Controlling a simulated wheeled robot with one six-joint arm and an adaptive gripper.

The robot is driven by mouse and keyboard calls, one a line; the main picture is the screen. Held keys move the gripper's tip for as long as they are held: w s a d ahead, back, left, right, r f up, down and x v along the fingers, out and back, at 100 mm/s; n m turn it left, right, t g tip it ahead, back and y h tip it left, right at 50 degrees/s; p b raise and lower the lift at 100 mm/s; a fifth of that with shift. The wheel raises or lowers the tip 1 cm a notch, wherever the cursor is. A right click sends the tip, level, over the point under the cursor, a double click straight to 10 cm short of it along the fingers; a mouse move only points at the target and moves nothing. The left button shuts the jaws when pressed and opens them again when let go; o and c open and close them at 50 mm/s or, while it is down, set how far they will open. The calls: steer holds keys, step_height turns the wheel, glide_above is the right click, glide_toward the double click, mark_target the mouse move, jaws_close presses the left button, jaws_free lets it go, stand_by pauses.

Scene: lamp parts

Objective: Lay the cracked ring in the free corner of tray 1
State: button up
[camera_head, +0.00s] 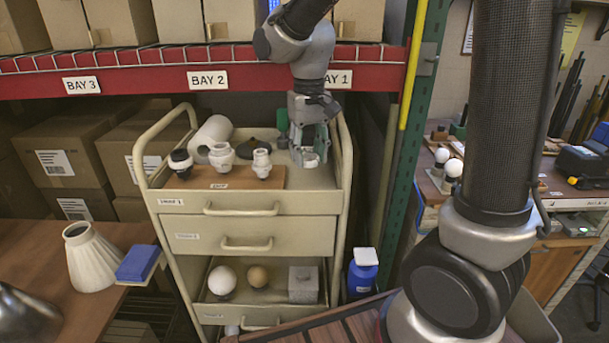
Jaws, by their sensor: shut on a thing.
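My gripper (310,151) points down over the right side of the cart's top tray (318,182). It is shut on a small whitish ring (310,160), low near the tray floor. I cannot tell whether the ring touches the floor, and no crack can be made out at this size. A brown board (225,183) lies in the tray's left and middle part. The tray's front label is too small to read surely.
Behind the board lie a white roll (212,132) and a dark lid-like part (257,148); a green thing (283,121) stands beside my gripper. The tray's front right floor is bare. Raised cart rails (345,165) flank it. A red shelf beam (130,82) crosses above.

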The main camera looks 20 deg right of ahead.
mark_target(308, 185)
steer(key=shift+f, duration=3.1)
steer(key=shift+f, duration=0.15)
steer(key=o, duration=0.7)
steer(key=shift+o, duration=0.2)
step_height(308, 185, up, 12)
